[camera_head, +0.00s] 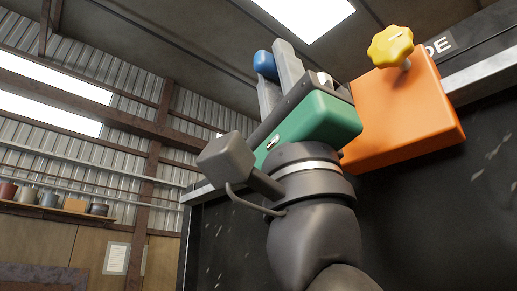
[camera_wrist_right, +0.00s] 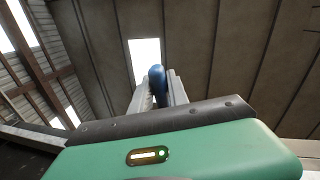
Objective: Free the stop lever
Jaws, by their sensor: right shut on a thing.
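A blue rounded knob (camera_head: 265,65) sits between the fingers of my right gripper (camera_head: 276,68), near their tips. The gripper is shut on it. The knob also shows between the two pale fingers in the right wrist view (camera_wrist_right: 157,78). Any lever shaft joined to the knob is hidden, so I cannot tell whether this is the stop lever. An orange box (camera_head: 405,115) with a yellow lobed knob (camera_head: 390,46) is on the dark panel, to the right of and partly behind my gripper's green body. My left gripper is not in view.
The dark panel (camera_head: 430,210) with a pale metal edge rises behind my right arm. A label ending in "DE" (camera_head: 440,46) is partly hidden by the orange box. A shelf of pots (camera_head: 50,200) stands far off at left. The air left of my gripper looks clear.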

